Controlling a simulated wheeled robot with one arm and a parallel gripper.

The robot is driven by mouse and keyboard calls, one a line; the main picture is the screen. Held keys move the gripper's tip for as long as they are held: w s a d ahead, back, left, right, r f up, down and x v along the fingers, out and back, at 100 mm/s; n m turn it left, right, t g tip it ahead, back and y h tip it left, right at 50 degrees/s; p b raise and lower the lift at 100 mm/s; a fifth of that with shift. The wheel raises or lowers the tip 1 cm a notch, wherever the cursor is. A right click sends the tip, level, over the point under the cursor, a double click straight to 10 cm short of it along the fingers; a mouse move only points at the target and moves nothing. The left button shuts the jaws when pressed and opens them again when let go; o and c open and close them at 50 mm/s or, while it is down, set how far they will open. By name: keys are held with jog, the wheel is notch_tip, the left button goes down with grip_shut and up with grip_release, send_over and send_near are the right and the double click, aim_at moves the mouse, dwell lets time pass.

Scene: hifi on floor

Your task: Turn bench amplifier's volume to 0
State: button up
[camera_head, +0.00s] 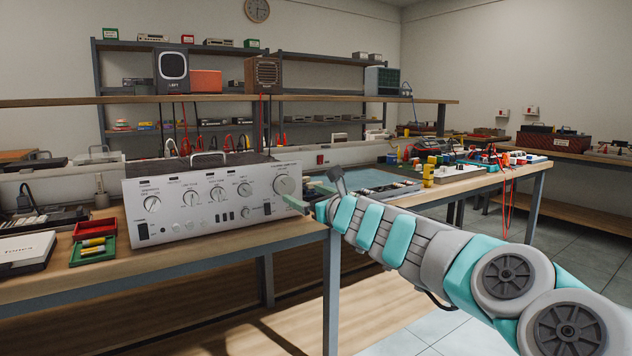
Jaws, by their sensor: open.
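The bench amplifier (215,203) is a wide silver-grey box with a dark top and a handle, standing on the wooden workbench at centre left. Its front has several small dials and one larger round knob (284,185) at the right end, likely the volume knob, though the labels are too small to read. My gripper (299,199) is at the right end of the amplifier front, just right of and slightly below the large knob. It is open, and the fingers are small and partly hidden by my arm. I cannot tell whether they touch the panel.
Red and green trays (93,247) and a white box (25,250) lie left of the amplifier. A blue mat (372,178), yellow blocks (429,172) and coloured parts lie behind my arm. Shelves with speakers stand at the back. The floor right of the bench is clear.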

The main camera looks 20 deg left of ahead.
aim_at(287, 186)
jog(key=p+x, duration=0.1)
jog(key=x, duration=0.4)
jog(key=shift+s+a, duration=0.1)
jog(key=shift+a, duration=0.15)
jog(key=shift+p+x, duration=0.5)
jog(key=shift+x, duration=0.35)
jog(key=shift+a, duration=0.2)
jog(key=c, duration=1.4)
jog(key=shift+o, duration=0.2)
